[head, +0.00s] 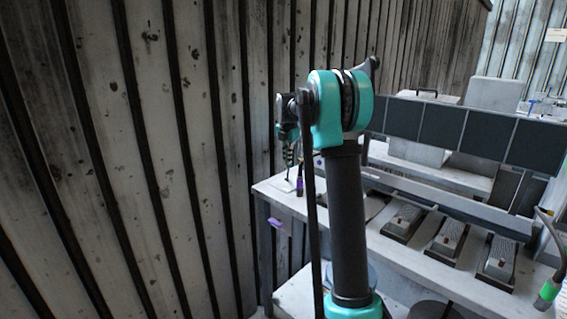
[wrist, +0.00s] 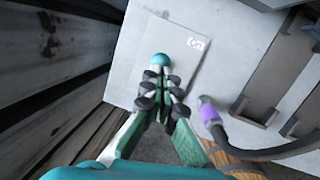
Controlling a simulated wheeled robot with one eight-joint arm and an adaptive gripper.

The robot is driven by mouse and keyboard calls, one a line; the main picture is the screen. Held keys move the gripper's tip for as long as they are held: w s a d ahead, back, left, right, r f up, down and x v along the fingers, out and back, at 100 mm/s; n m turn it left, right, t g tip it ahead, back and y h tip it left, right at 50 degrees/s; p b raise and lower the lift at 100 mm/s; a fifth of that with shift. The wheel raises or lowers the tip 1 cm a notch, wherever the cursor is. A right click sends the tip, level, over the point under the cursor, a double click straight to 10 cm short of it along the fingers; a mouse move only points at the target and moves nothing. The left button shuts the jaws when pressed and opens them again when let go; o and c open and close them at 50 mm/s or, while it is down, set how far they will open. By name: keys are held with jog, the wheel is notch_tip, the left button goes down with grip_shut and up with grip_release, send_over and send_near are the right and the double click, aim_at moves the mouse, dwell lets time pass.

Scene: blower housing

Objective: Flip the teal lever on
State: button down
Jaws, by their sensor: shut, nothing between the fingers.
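The teal lever (wrist: 160,60) shows in the wrist view as a rounded teal knob on a pale plate (wrist: 184,62) with a small white label. My gripper (wrist: 160,82) is shut and empty, its dark-padded fingertips just below the knob in the picture. The fingers partly cover the knob's near side, and I cannot tell whether they touch it. The lever's shaft is hidden. In the head view my gripper (head: 289,155) hangs over the left end of the grey bench. I cannot make out the lever there.
A dark cable with a purple end (wrist: 208,112) lies right of my fingers; the purple end (head: 300,187) also shows in the head view. Several pedal-like blocks (head: 447,238) stand along the grey bench (head: 390,262). Dark panels (head: 440,125) rise behind. A ribbed wall (head: 150,150) bounds the left.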

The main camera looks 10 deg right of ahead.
jog(key=shift+w+d+f+g+y, duration=0.1)
jog(key=shift+w+d+g+y, duration=0.45)
jog(key=shift+d+y, duration=0.2)
jog(key=shift+w+d+f, duration=0.1)
jog(key=shift+w+d, duration=0.2)
jog(key=shift+d, duration=0.15)
